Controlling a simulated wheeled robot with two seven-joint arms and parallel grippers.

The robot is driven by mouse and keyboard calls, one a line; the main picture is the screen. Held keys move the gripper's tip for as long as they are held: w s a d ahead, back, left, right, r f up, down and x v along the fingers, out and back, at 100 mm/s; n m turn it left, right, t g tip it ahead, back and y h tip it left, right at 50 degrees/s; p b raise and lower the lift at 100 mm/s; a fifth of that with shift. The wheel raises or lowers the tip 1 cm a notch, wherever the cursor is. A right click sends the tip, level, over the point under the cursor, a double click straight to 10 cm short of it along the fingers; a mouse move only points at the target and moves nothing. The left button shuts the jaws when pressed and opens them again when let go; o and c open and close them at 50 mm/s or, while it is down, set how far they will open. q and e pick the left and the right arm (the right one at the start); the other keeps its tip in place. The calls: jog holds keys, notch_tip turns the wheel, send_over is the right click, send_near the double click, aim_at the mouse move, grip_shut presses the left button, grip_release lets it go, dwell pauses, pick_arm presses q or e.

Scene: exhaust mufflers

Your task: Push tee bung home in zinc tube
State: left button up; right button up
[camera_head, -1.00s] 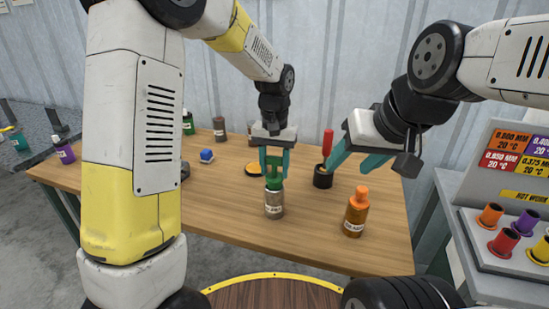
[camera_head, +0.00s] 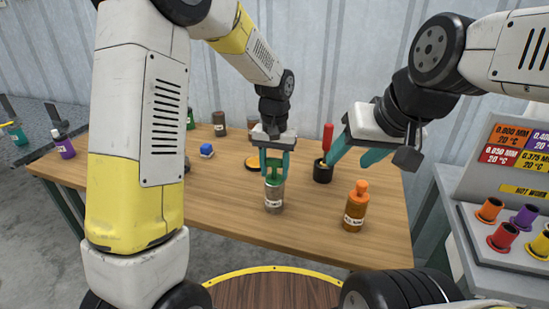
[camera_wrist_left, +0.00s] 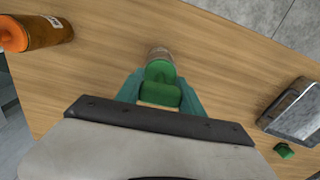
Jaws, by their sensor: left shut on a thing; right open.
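The zinc tube (camera_head: 274,198) is a grey labelled cylinder standing upright on the wooden table. The green tee bung (camera_head: 274,174) sits at the tube's mouth; how deep it goes cannot be told. My left gripper (camera_head: 275,164) is shut on the bung from above, its teal fingers on either side. In the left wrist view the bung (camera_wrist_left: 160,88) lies between the fingers, with the tube (camera_wrist_left: 158,56) just beyond it. My right gripper (camera_head: 350,157) is open and empty, beside a black cup (camera_head: 322,172).
An orange bottle (camera_head: 356,206) stands to the right of the tube. A red-handled tool (camera_head: 327,138) stands at the black cup. A blue block (camera_head: 206,151) and an orange-yellow disc (camera_head: 253,164) lie behind. A rack of coloured tubes (camera_head: 505,237) is at the right.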

pick_arm(q)
jog(key=shift+f, duration=0.15)
jog(key=o, duration=1.5)
jog(key=shift+c, duration=0.2)
jog(key=shift+r, duration=3.9)
